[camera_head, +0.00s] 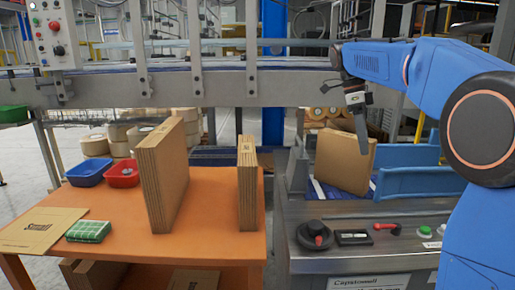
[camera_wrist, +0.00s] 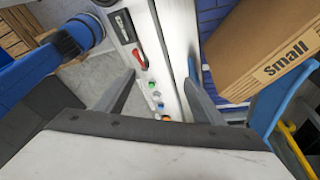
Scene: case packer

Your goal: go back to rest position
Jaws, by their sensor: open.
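My gripper (camera_head: 359,122) hangs from my blue arm at the right, just in front of a brown cardboard piece (camera_head: 343,160) standing on the case packer (camera_head: 300,190). In the wrist view my gripper (camera_wrist: 165,95) shows two grey fingers set well apart with nothing between them. The cardboard there carries the word "Small" (camera_wrist: 287,60) and lies to the right of the fingers, apart from them. Below the fingers is the machine's control strip with a red handle (camera_wrist: 139,57) and several buttons.
A metal conveyor frame (camera_head: 220,85) spans the back. Blue guides (camera_head: 410,182) flank the cardboard.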

